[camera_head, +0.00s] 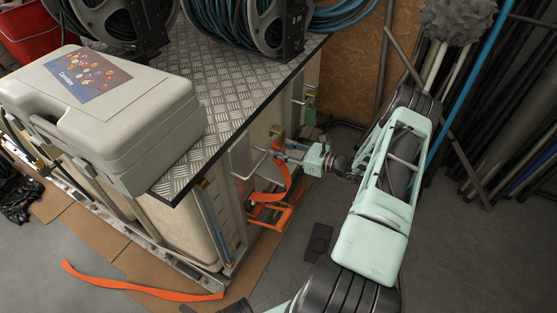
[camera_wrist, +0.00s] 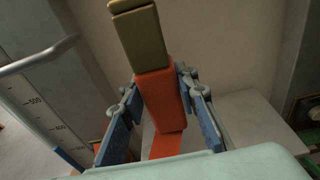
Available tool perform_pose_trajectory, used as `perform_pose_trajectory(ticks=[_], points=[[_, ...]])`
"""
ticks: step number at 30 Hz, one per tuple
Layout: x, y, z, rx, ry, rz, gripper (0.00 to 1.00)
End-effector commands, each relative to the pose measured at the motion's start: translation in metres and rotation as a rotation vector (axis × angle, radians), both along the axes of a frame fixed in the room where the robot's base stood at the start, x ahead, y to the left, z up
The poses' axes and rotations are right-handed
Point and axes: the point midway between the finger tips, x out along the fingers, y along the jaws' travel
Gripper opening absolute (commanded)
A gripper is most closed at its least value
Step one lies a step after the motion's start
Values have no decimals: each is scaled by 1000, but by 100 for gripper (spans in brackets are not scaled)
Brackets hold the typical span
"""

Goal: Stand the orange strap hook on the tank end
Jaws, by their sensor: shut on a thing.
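The orange strap hook (camera_wrist: 160,100) is a tilted orange block with an olive-brown tip (camera_wrist: 140,38), between my gripper's blue-padded fingers in the wrist view. My gripper (camera_head: 278,150) is shut on it beside the pale tank end, below the metal top's edge. In the head view the olive tip (camera_head: 277,131) shows above the fingers, and an orange strap (camera_head: 279,181) hangs below them. The pale tank (camera_head: 172,232) stands under the checker-plate top. Whether the hook touches the tank end cannot be told.
A grey case (camera_head: 150,125) sits on the checker-plate top (camera_head: 235,85), with hose reels (camera_head: 265,25) behind. Metal rails and an orange frame (camera_head: 276,214) stick out at the tank end. Another orange strap (camera_head: 140,287) lies on the floor. Pipes (camera_head: 515,100) stand at right.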

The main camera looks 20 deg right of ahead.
Motion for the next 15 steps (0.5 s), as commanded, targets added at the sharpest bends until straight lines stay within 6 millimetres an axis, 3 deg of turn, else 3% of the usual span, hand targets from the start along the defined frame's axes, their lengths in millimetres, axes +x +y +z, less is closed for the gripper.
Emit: perform_pose_trajectory(ticks=[10, 15], points=[[0, 1, -39, 1, -3, 1, 0], [1, 0, -41, -1, -6, 1, 0]])
